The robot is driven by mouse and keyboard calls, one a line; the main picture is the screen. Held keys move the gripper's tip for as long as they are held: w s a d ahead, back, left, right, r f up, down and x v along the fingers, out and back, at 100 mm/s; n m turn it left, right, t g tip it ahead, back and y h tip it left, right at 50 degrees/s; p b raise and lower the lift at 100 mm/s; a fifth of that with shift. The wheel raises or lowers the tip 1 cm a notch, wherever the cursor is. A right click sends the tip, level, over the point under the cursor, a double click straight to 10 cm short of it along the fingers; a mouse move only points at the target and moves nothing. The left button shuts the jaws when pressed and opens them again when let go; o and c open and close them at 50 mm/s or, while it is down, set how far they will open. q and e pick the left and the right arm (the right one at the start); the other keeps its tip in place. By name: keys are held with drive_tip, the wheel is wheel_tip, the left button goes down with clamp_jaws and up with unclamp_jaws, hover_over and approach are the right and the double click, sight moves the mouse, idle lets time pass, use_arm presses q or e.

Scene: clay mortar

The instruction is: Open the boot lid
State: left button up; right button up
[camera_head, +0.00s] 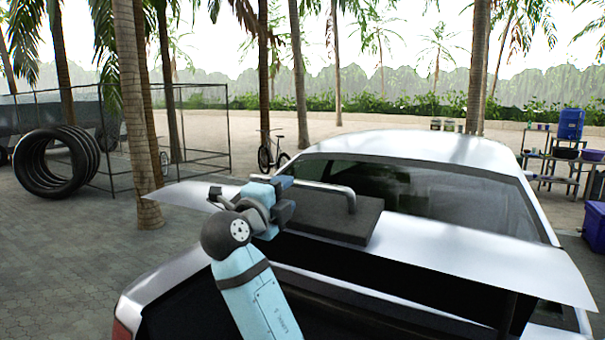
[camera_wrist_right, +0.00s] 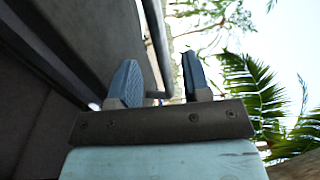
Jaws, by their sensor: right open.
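The boot lid (camera_head: 450,250) of the silver car is a wide panel standing raised at the car's rear, with the dark boot opening (camera_head: 190,305) showing below it. A dark block (camera_head: 325,215) on the lid carries a metal bar handle (camera_head: 335,187). My right gripper (camera_head: 284,195) is at the left end of this handle. In the right wrist view, the open fingers (camera_wrist_right: 160,75) stand on either side of the handle bar (camera_wrist_right: 157,35), with visible space around it. Whether a finger touches the bar cannot be told. My left gripper is not in view.
The car's rear window and roof (camera_head: 430,147) lie beyond the lid. Black tyres (camera_head: 57,160) and a wire-frame cage stand at the left, near a palm trunk (camera_head: 135,110). A shelf with a blue container (camera_head: 571,124) stands at the right. Paving at the left is clear.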

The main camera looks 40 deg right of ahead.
sight(296, 186)
drive_tip(key=p+x, duration=0.2)
drive_tip(key=x, duration=0.4)
drive_tip(key=shift+d+r, duration=0.2)
drive_tip(key=shift+d, duration=0.05)
drive_tip(key=shift+w+d+f+p, duration=0.1)
drive_tip(key=shift+w+d+p, duration=0.2)
drive_tip(key=shift+d, duration=0.4)
drive_tip(key=shift+c, duration=0.4)
